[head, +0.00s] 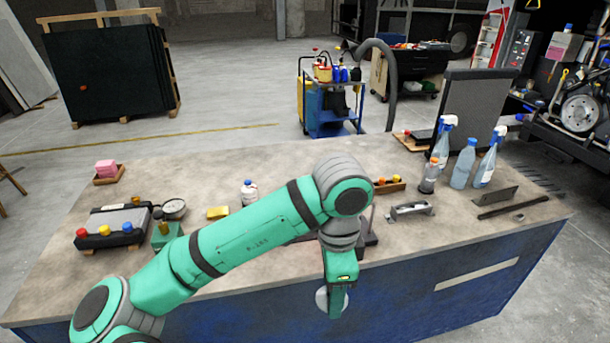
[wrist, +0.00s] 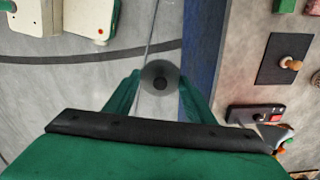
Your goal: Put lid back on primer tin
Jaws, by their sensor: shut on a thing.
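My gripper (head: 337,300) points down in front of the bench's near edge, off the bench top. In the wrist view, the two green fingers of my gripper (wrist: 160,92) are closed on a round grey disc with a dark centre, which looks like the lid (wrist: 149,74). The lid (head: 321,298) also shows in the head view as a pale disc, partly covered by a finger. I cannot make out the primer tin for certain in either view; my arm hides part of the bench top.
The bench (head: 440,232) has a blue front. Spray bottles (head: 487,160), a metal handle tool (head: 411,209) and a small wooden tray (head: 390,186) stand on its right side. A dial gauge (head: 174,208), yellow block (head: 218,212) and white bottle (head: 250,191) are left of centre.

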